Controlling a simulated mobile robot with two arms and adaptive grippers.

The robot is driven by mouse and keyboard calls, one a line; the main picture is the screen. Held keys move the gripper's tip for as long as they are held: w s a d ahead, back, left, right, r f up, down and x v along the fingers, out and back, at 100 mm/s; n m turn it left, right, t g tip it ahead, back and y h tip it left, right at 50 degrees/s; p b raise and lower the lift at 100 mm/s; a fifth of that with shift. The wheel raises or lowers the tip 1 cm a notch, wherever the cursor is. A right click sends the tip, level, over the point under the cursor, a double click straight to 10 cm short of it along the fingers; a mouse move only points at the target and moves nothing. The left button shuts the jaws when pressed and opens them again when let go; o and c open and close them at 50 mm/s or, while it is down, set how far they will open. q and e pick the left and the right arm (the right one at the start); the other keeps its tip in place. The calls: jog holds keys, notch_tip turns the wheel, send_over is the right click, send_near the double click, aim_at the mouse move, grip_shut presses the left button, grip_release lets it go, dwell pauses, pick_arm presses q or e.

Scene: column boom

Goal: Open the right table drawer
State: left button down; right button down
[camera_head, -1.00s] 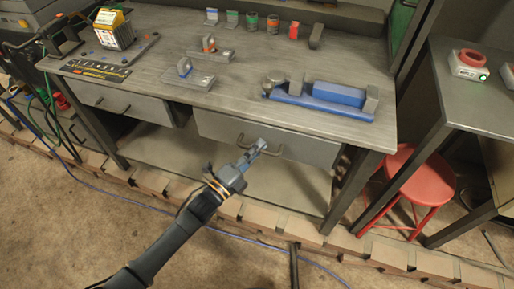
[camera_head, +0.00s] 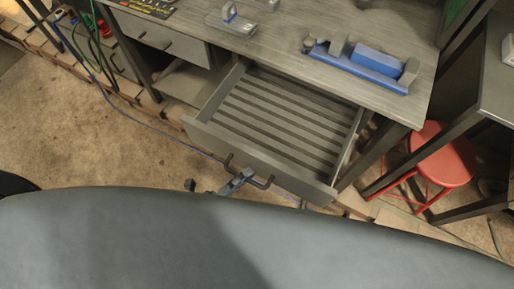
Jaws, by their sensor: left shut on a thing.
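The right table drawer (camera_head: 275,168) is pulled well out from under the grey workbench (camera_head: 277,40), and its slatted inside shows with nothing lying in it. A dark bar handle (camera_head: 264,182) sits on its front. My left gripper (camera_head: 245,175) is at this handle, shut on it. Most of its arm is hidden behind a large grey rounded surface across the bottom of the view. My right gripper is not in view. The left table drawer (camera_head: 160,37) is shut.
A blue vise-like tool (camera_head: 365,66) and a small grey clamp (camera_head: 231,19) stand on the bench. A red stool (camera_head: 443,155) stands to the right, beside another table. A blue cable (camera_head: 150,127) runs along the floor. Open floor lies at left.

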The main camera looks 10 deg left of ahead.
pick_arm(q)
jog(key=shift+s+a, duration=0.3)
jog(key=shift+s, duration=0.55)
jog(key=shift+s+a, duration=0.25)
jog(key=shift+s, duration=0.55)
jog(key=c, duration=1.4)
grip_release()
jog(key=v, duration=1.2)
